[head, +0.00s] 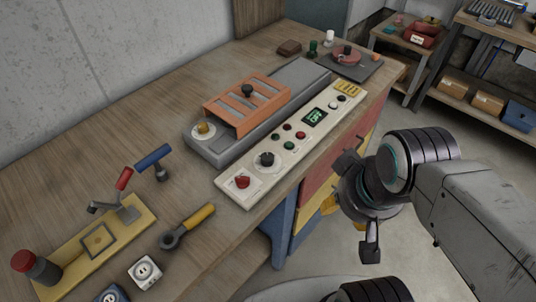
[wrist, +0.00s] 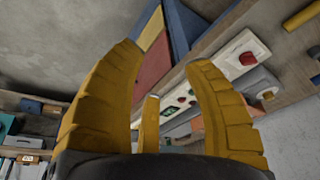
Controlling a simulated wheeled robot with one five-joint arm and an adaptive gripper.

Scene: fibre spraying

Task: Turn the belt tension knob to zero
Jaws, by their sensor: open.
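A pale control panel (head: 226,192) lies along the bench's front edge in the head view. It carries a black knob (head: 267,158) on a round dial and a red knob (head: 242,181) at its near end. A yellow knob (head: 204,129) sits on the end of the grey machine behind it. I cannot read which one is labelled belt tension, nor any setting. My gripper (head: 342,208) is off the bench's front edge, right of the panel and apart from it. In the wrist view my yellow fingers (wrist: 165,62) are spread and empty, with the panel's red knob (wrist: 247,58) beyond them.
The grey machine (head: 300,84) has an orange frame (head: 222,107) on it. A yellow-handled tool (head: 196,219), a blue-handled tool (head: 154,159) and a yellow plate fixture (head: 65,262) lie to the left. Shelves (head: 466,48) stand at the back right. Open floor lies right of the bench.

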